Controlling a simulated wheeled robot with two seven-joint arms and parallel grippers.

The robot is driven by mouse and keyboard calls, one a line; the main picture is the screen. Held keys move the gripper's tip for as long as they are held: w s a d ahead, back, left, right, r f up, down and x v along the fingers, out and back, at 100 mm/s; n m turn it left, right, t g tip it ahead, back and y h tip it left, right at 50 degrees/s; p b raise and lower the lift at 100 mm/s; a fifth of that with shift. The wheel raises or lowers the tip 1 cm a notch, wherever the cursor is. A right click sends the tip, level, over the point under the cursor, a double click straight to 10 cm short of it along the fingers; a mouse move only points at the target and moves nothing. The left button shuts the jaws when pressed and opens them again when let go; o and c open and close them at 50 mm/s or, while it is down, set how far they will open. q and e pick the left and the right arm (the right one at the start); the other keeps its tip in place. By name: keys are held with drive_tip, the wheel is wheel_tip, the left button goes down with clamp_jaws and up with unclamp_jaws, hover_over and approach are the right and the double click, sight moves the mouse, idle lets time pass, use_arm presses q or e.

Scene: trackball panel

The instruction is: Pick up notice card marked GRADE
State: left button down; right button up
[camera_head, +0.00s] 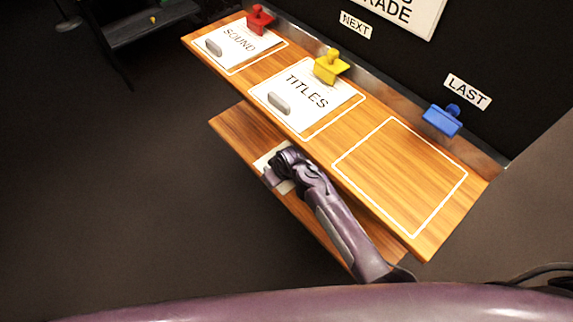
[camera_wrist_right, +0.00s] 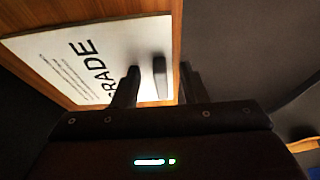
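The white notice card marked GRADE (camera_wrist_right: 85,62) lies on the lower wooden shelf. In the head view only a pale corner of the card (camera_head: 264,160) shows, the rest hidden by my right gripper (camera_head: 273,172). In the right wrist view a grey handle (camera_wrist_right: 160,78) stands on the card near its edge. My right gripper (camera_wrist_right: 160,85) is open, with one finger on each side of the handle and a gap visible on both sides. My left gripper is in neither view.
The upper wooden shelf (camera_head: 353,130) holds cards marked SOUND (camera_head: 232,38) and TITLES (camera_head: 313,98), each with a grey handle. Red (camera_head: 259,18), yellow (camera_head: 330,66) and blue (camera_head: 442,119) clips stand along its back. The right outlined area (camera_head: 400,175) is empty.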

drive_tip(key=shift+c, duration=0.5)
clamp_jaws()
drive_tip(key=shift+r, duration=0.2)
